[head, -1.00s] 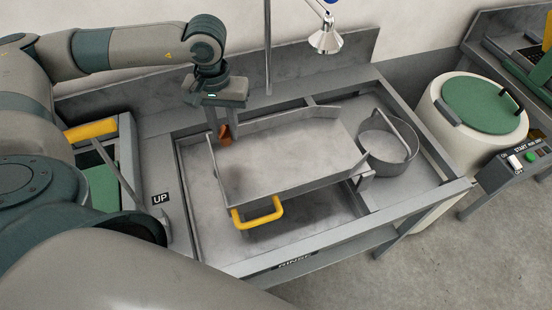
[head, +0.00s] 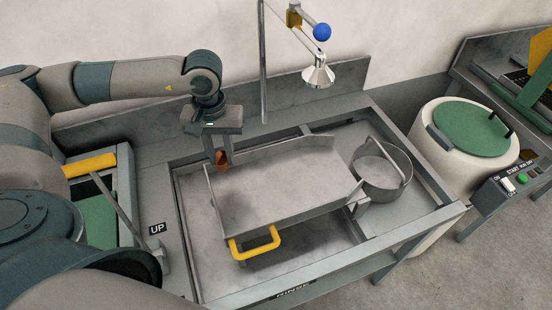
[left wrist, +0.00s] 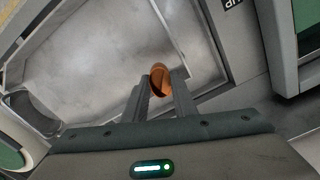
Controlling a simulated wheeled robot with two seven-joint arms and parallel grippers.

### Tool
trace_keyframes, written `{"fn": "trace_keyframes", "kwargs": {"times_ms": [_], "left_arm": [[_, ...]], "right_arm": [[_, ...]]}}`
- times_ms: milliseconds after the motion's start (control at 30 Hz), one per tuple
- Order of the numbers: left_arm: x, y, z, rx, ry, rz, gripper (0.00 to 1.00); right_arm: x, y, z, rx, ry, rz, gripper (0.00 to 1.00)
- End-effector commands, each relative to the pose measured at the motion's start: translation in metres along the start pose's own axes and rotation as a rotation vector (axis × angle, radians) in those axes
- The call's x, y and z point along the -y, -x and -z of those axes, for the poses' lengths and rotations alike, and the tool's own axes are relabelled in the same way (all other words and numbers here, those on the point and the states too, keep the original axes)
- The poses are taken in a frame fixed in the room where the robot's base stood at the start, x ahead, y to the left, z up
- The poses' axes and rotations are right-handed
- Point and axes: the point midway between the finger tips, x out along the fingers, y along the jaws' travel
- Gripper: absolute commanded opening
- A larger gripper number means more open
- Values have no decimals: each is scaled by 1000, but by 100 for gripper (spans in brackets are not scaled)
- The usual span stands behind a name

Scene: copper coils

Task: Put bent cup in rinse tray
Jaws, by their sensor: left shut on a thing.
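The bent cup (head: 221,160) is small and copper-coloured. My left gripper (head: 222,154) is shut on it, at the back left corner of a grey sheet-metal tray (head: 285,185) with a yellow handle. In the left wrist view the cup (left wrist: 157,82) shows between the two fingertips (left wrist: 160,88), with pale metal tray surface beyond it. I cannot tell the gap between cup and tray. The tray stands in a grey basin whose front rim carries a dark label (head: 293,292) that seems to read RINSE. My right gripper is not in view.
A round grey pot (head: 383,170) with a hoop handle stands right of the tray. A shower head (head: 318,76) hangs behind it. A cream drum with a green lid (head: 466,127) stands at the right. A yellow-handled green thing (head: 90,165) and an UP label (head: 157,229) are at the left.

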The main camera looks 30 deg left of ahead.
Motion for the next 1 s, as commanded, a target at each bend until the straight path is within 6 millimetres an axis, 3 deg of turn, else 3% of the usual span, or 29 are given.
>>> {"fn": "trace_keyframes", "kwargs": {"times_ms": [300, 700, 800, 1000], "left_arm": [[-64, 4, 26, -1, -2, -1, 4], [-142, 3, 58, -2, -1, -1, 4], [-137, -17, 57, 1, 2, 2, 4], [-137, -24, 57, -1, 1, 1, 4]], "right_arm": [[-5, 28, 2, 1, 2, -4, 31], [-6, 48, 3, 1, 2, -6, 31], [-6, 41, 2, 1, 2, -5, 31], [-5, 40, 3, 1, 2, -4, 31]]}}
